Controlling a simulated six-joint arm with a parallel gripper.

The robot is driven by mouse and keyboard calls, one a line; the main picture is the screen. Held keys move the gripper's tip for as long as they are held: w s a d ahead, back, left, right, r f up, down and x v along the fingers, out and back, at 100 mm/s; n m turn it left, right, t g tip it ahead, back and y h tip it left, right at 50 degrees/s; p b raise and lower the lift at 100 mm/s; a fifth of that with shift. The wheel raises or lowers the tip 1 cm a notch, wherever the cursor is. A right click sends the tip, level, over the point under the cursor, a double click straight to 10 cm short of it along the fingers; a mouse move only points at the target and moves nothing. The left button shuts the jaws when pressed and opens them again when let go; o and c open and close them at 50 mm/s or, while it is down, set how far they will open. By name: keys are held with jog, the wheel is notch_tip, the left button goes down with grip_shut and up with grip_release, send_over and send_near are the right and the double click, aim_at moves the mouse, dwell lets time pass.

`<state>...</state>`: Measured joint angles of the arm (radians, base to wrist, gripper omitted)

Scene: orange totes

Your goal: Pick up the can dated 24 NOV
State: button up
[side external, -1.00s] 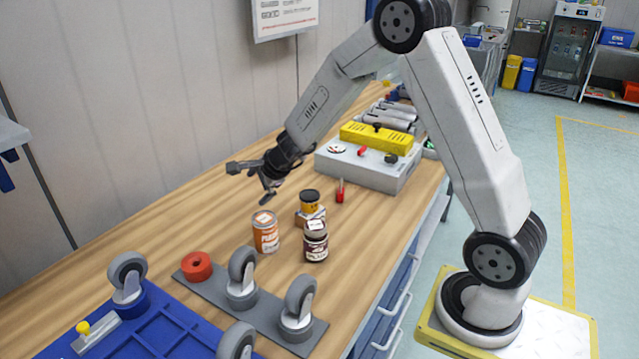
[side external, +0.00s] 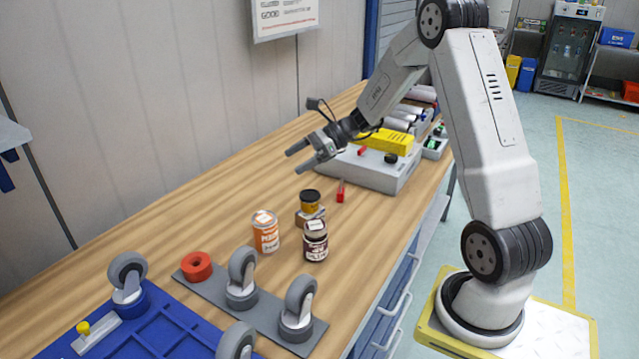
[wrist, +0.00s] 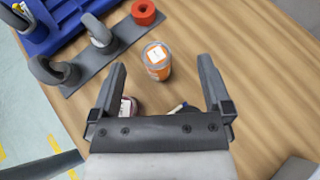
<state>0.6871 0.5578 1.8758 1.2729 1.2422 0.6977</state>
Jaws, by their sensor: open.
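An orange and white can (side external: 266,232) stands upright on the wooden table, with a white label on its lid. It also shows in the wrist view (wrist: 157,60), ahead of the fingertips. A dark jar with a white label (side external: 315,242) stands to its right, partly hidden by a finger in the wrist view (wrist: 127,106). The date writing is too small to read. My gripper (side external: 296,159) is open and empty, above the table behind the cans. It also shows open in the wrist view (wrist: 162,65).
A grey plate (side external: 212,283) with casters and a red ring (side external: 196,266) lies in front of the can. A blue tray (side external: 165,335) is at the front left. A grey box with a yellow top (side external: 372,170) stands behind. The table's left side is clear.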

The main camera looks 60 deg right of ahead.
jog(key=s, duration=0.1)
send_near(264, 225)
jog(key=shift+y, duration=0.3)
jog(key=d, duration=0.1)
jog(key=d+f, duration=0.1)
jog(key=w+d, duration=0.1)
jog(key=shift+d+f, duration=0.3)
jog(key=shift+d, duration=0.1)
jog(key=shift+x, duration=3.4)
jog(key=shift+a+f, duration=0.1)
jog(key=shift+a, duration=0.05)
jog(key=shift+x, duration=2.45)
jog(key=shift+s+f, duration=0.1)
jog(key=c, duration=1.3)
jog(key=shift+c, duration=0.2)
